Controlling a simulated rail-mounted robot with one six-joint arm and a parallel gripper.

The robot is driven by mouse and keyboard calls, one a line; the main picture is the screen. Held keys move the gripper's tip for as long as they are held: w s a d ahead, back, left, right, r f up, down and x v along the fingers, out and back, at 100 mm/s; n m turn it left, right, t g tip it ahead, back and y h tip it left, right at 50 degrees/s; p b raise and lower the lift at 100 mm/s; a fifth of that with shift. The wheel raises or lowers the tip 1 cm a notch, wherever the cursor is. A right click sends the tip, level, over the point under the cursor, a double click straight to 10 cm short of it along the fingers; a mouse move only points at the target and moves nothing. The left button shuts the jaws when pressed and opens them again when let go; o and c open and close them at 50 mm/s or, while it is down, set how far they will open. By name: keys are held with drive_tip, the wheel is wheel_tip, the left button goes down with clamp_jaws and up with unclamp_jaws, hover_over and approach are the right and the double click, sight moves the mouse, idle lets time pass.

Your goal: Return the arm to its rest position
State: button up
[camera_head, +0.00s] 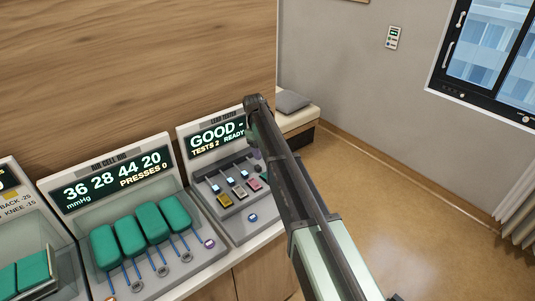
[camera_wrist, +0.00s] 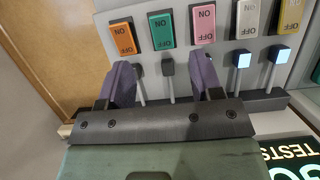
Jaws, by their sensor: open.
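My arm (camera_head: 300,200) reaches from the lower right over the bench to the lead tester panel (camera_head: 235,217). It hides the panel's right part. In the wrist view my gripper (camera_wrist: 166,78) is open, with purple fingers apart on either side of a dark-capped lever (camera_wrist: 168,68). No object is held; whether a finger touches the lever I cannot tell. Beyond the fingers are orange (camera_wrist: 123,38), green (camera_wrist: 162,29), pink (camera_wrist: 203,24), white (camera_wrist: 248,18) and yellow (camera_wrist: 290,16) ON/OFF tags. The tester's display (camera_head: 215,137) reads GOOD, TESTS 2, READY.
Left of the tester stands a pressure panel (camera_head: 62,188) with green cells (camera_head: 148,222), reading PRESSES 0. Another panel (camera_head: 18,218) is cut off at far left. A wooden wall (camera_head: 130,60) stands behind. A grey cushion (camera_head: 291,101) lies beyond. The floor (camera_head: 420,215) at right is clear.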

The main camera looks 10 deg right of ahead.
drive_tip(key=shift+w+a+r, duration=0.1)
drive_tip(key=shift+w+r, duration=0.1)
drive_tip(key=shift+r, duration=0.3)
